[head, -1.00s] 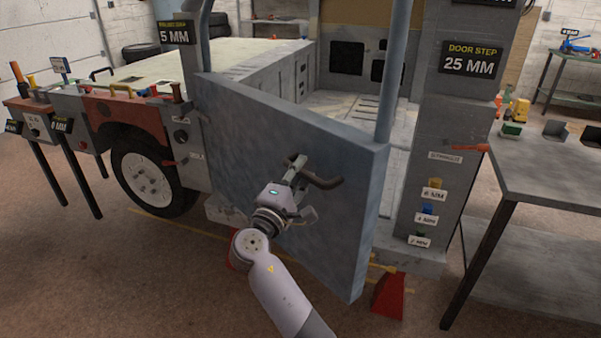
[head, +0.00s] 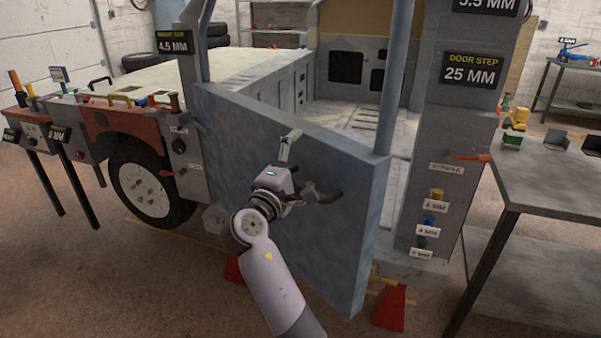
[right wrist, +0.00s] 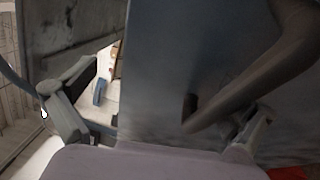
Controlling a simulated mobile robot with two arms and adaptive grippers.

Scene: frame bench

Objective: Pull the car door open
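The car door (head: 260,150) is a blue-grey panel, swung outward at an angle from the body, with its free edge at the right. It fills much of the right wrist view (right wrist: 155,75). Its dark bar handle (head: 325,193) sticks out from the outer face and crosses the right side of the wrist view (right wrist: 265,80). My right gripper (head: 299,166) is at the door's outer face, just left of the handle. Its fingers (right wrist: 160,118) are spread wide, with nothing clasped between them. The right finger is close to the handle; contact cannot be told. My left gripper is out of view.
A grey bench (head: 555,185) stands at the right. A grey post (head: 435,190) with labels is right of the door. A red stand (head: 391,306) is on the floor near the door's lower corner. A wheel (head: 150,185) and small workstation (head: 40,130) are left.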

